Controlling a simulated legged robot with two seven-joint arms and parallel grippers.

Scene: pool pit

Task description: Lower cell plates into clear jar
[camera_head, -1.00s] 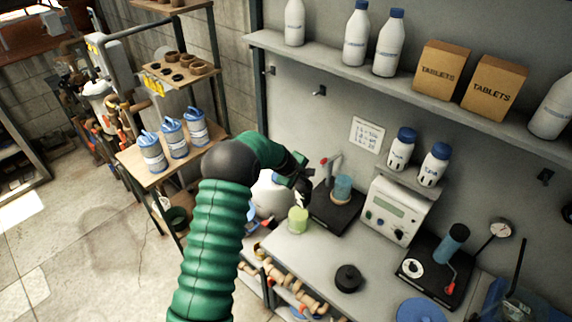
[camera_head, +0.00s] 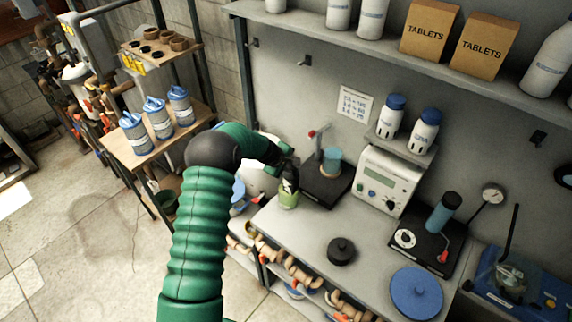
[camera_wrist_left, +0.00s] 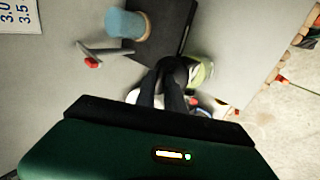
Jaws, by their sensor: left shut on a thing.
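A small clear jar with yellow-green contents (camera_head: 288,200) stands near the left end of the grey bench. My left gripper (camera_head: 290,183) is right at the jar's mouth, pointing down. It is shut on the cell plates, which are mostly hidden by the fingers and the jar. In the left wrist view the dark fingers (camera_wrist_left: 172,85) come together beside the green jar (camera_wrist_left: 203,75), covering part of it. How deep the plates sit in the jar cannot be told. My right gripper is not in view.
A blue cylinder (camera_head: 331,160) with a red-tipped arm stands on a black base just right of the jar. A grey meter (camera_head: 388,182) with two bottles is behind. A black knobbed disc (camera_head: 341,250) and blue lid (camera_head: 416,292) lie in front, with bare bench between.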

